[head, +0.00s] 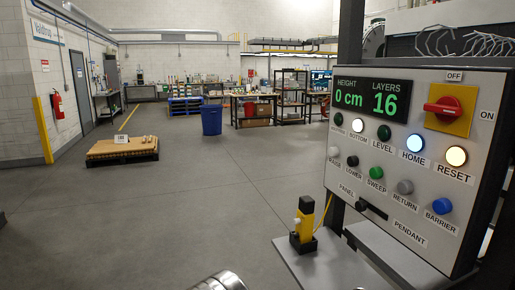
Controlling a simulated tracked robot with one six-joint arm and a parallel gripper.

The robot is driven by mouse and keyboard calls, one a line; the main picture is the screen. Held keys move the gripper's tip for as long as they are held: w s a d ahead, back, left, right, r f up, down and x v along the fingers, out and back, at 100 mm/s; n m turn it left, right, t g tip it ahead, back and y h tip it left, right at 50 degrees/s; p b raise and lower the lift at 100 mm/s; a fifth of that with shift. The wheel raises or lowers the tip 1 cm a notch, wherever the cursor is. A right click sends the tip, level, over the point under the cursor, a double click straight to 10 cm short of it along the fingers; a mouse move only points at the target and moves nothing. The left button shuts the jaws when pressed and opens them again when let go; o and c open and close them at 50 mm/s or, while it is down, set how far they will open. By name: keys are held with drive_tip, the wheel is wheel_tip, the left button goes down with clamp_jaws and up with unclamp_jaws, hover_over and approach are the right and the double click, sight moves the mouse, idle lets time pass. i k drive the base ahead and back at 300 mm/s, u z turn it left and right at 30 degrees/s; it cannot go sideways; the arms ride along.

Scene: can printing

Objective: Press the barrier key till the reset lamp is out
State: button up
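The barrier key (442,206) is a round blue button at the lower right of the grey control panel (425,232), above its BARRIER label. The reset lamp (456,156) is the round one above the RESET label; it glows a warm white, so it is lit.
The home button (414,143) glows bluish white. Other round buttons lie left of it. A red rotary switch (444,107) sits top right. A yellow-and-black pendant (305,222) stands on a light shelf (322,264) below the panel. Open floor lies left.

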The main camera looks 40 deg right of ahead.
sight(441, 206)
drive_tip(key=z, duration=2.15)
drive_tip(key=k, duration=0.1)
drive_tip(key=z, duration=0.15)
